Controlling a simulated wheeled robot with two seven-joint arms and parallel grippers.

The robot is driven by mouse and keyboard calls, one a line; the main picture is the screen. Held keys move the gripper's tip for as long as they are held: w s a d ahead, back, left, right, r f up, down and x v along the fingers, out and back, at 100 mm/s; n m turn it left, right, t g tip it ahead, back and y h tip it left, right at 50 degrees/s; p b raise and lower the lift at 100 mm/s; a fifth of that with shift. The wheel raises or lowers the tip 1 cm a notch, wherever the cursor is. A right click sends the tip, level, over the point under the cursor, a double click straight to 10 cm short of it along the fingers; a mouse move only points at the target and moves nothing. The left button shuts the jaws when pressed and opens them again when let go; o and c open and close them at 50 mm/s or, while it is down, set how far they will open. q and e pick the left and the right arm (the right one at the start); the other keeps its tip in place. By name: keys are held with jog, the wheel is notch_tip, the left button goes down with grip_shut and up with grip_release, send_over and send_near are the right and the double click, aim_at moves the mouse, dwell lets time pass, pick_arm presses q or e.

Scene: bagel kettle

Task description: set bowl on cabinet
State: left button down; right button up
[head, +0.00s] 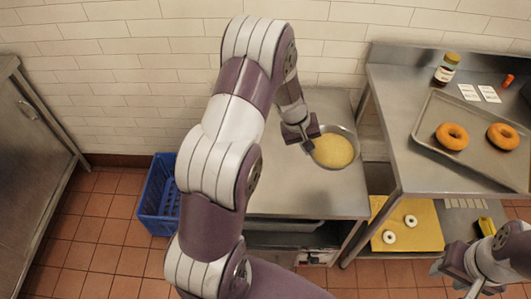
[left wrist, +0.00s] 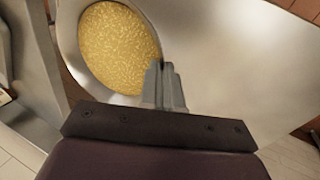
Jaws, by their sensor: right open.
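The bowl (head: 333,149) is a round metal bowl full of yellow grains. In the head view it is at the low steel cabinet top (head: 290,203), near its right side; I cannot tell whether it rests fully on it. My left gripper (head: 303,143) is at the bowl's left rim, its fingers close together on the rim. In the left wrist view the bowl (left wrist: 118,48) fills the upper left, and the fingers (left wrist: 164,88) meet at its edge, hiding part of the rim. My right gripper (head: 455,272) is open and empty at the lower right.
A higher steel table (head: 400,130) at right holds a tray (head: 465,105) with two bagels, a jar (head: 446,68) and white cards. Below it a yellow board (head: 425,215) carries two white rings. A blue crate (head: 158,195) stands on the floor left of the cabinet.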

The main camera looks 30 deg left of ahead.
pick_arm(q)
jog(key=w+a+f+n+t+y+b, duration=0.1)
jog(key=w+a+f+n+y+b, duration=0.1)
jog(key=w+a+f+n+b, duration=0.3)
jog(key=shift+n, duration=0.9)
jog(key=s+a+f+b, duration=0.1)
jog(key=s+a+f, duration=0.1)
jog(key=s+f, duration=0.1)
jog(key=s+a+f+b, duration=0.2)
jog(key=s+f, duration=0.1)
jog(key=s+a+f+b, duration=0.2)
jog(key=s+a+f, duration=0.1)
jog(key=shift+s+f, duration=0.1)
pick_arm(e)
notch_tip(320, 180, down, 13)
jog(key=shift+w, duration=0.2)
jog(key=shift+d, duration=0.1)
